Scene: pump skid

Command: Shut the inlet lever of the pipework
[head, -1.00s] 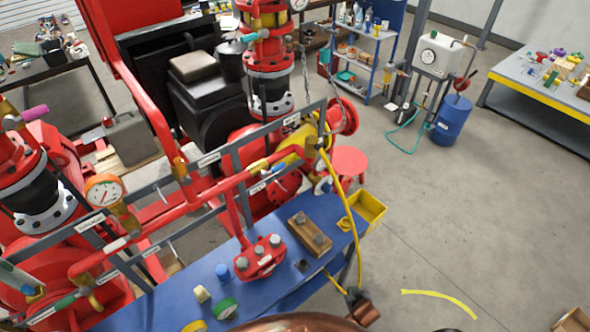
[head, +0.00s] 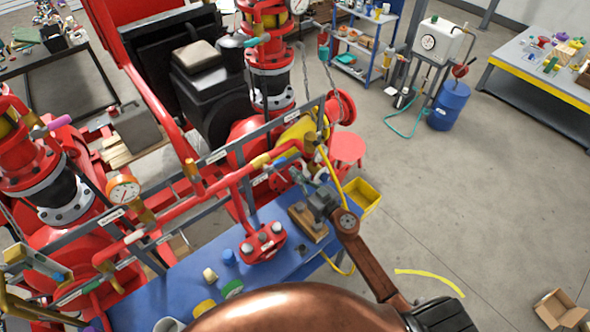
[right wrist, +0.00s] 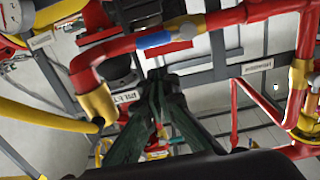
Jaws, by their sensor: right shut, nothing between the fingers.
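The red pipework (head: 215,185) runs along a grey label rail above the blue bench. A blue lever handle (head: 288,148) lies roughly along the upper pipe near its right end. My right gripper (head: 304,178) is just below and to the right of that handle. In the wrist view its dark fingers (right wrist: 158,82) are together and empty, with visible space to the handle. My left gripper is not in view.
A yellow hose (head: 333,180) hangs by the pipe's right end. A wooden block (head: 308,222) and a red flange piece (head: 262,243) stand on the blue bench (head: 190,285). A yellow bin (head: 363,194) is at its right edge. The floor to the right is mostly clear.

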